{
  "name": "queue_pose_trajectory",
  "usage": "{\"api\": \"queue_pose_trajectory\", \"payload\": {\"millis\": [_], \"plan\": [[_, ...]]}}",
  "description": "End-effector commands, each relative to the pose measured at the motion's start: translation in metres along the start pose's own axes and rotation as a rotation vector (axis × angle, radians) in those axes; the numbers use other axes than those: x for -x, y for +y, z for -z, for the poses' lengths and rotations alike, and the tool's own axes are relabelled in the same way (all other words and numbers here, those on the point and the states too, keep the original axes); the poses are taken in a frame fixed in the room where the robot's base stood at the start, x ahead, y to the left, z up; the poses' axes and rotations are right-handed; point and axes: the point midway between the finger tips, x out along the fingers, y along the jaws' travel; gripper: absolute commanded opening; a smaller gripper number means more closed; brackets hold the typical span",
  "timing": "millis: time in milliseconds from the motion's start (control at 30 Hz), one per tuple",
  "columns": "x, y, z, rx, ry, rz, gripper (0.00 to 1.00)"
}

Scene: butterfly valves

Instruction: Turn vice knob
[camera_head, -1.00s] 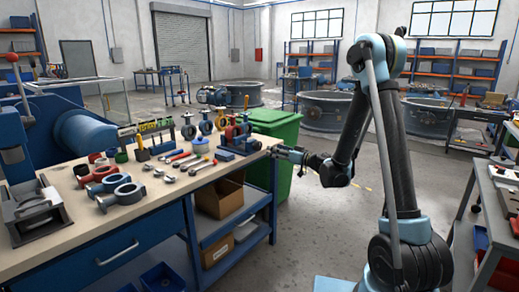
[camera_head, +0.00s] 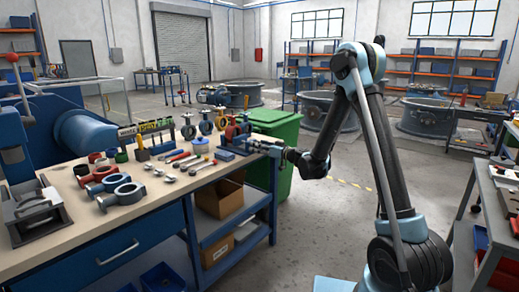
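A small blue vice (camera_head: 226,152) sits at the right end of the workbench, with a red ring-shaped valve part (camera_head: 230,134) at or just behind it. My gripper (camera_head: 258,146) is at the bench's right corner, pointing left, close to the right end of the vice. The vice's knob is too small to make out, and my gripper seems to cover its place. I cannot tell whether the fingers touch it, or whether they are open or shut.
The workbench (camera_head: 150,225) holds several ring-shaped valve bodies (camera_head: 119,193), hand tools (camera_head: 178,157) and a grey block (camera_head: 37,214). A green bin (camera_head: 278,125) stands close behind my gripper. Open floor lies right of the bench; another table (camera_head: 505,205) is at the right edge.

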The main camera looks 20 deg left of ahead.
Motion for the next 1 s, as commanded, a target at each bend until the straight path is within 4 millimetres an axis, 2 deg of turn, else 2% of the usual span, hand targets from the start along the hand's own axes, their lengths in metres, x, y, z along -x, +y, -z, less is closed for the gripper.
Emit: {"api": "queue_pose_trajectory", "payload": {"millis": [33, 67, 233, 667, 1000], "plan": [[0.0001, 0.0, 0.0, 0.0, 0.0, 0.0, 0.62], [0.0001, 0.0, 0.0, 0.0, 0.0, 0.0, 0.58], [0.0002, 0.0002, 0.0001, 0.0, 0.0, 0.0, 0.19], [-0.0009, 0.0004, -0.0001, -0.046, 0.0, -0.001, 0.18], [0.0001, 0.0026, 0.0, -0.279, 0.001, -0.004, 0.18]]}}
